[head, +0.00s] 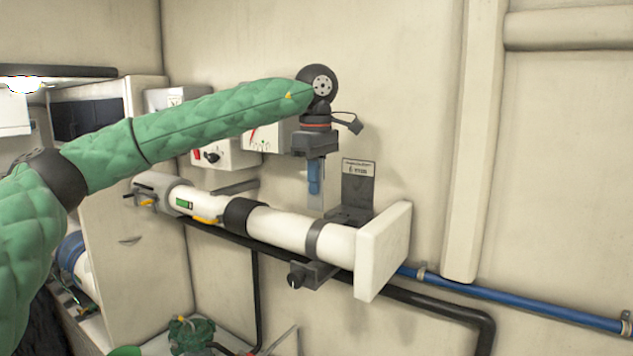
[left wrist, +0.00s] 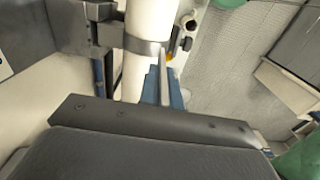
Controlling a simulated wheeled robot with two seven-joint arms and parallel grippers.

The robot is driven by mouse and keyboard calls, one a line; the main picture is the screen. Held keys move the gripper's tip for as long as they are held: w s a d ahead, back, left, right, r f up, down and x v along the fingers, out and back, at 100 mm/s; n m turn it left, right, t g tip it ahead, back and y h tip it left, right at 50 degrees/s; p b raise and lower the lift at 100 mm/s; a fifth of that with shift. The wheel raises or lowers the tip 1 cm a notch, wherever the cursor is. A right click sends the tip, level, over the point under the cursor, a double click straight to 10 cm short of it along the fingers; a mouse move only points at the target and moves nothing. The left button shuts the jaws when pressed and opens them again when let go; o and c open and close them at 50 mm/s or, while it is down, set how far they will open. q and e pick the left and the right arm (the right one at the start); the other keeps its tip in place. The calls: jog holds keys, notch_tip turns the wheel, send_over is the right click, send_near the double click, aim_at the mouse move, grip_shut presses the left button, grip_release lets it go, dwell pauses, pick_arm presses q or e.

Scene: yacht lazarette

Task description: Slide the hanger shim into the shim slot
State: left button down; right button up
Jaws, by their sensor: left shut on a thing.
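My left gripper (head: 316,190) points down above the white tube, in front of the wall. Its blue fingers are shut on the hanger shim (head: 316,203), a thin light-grey plate standing upright. In the left wrist view the shim (left wrist: 164,64) shows edge-on between the blue fingers. A dark grey bracket (head: 358,184) with a pale label stands on the wall just right of the shim. Its dark base (head: 349,215) lies behind the tube. I cannot make out the slot opening, or whether the shim touches the base. My right gripper is not in view.
The white tube (head: 285,228) runs across below the gripper to a square white end plate (head: 383,252). A dark clamp with a knob (head: 296,278) sits under it. Switch boxes (head: 222,152) are behind my arm. A blue pipe (head: 520,303) runs low on the right.

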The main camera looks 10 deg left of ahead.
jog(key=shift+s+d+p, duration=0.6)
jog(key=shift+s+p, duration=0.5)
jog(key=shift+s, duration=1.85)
pick_arm(q)
jog(key=w+d+f+b, duration=0.1)
jog(key=w+d+f, duration=0.1)
jog(key=w, duration=0.3)
jog(key=w+d+f+b, duration=0.1)
jog(key=w+d+f, duration=0.1)
jog(key=w, duration=0.4)
jog(key=shift+w+d+f, duration=0.2)
jog(key=shift+w+d, duration=0.05)
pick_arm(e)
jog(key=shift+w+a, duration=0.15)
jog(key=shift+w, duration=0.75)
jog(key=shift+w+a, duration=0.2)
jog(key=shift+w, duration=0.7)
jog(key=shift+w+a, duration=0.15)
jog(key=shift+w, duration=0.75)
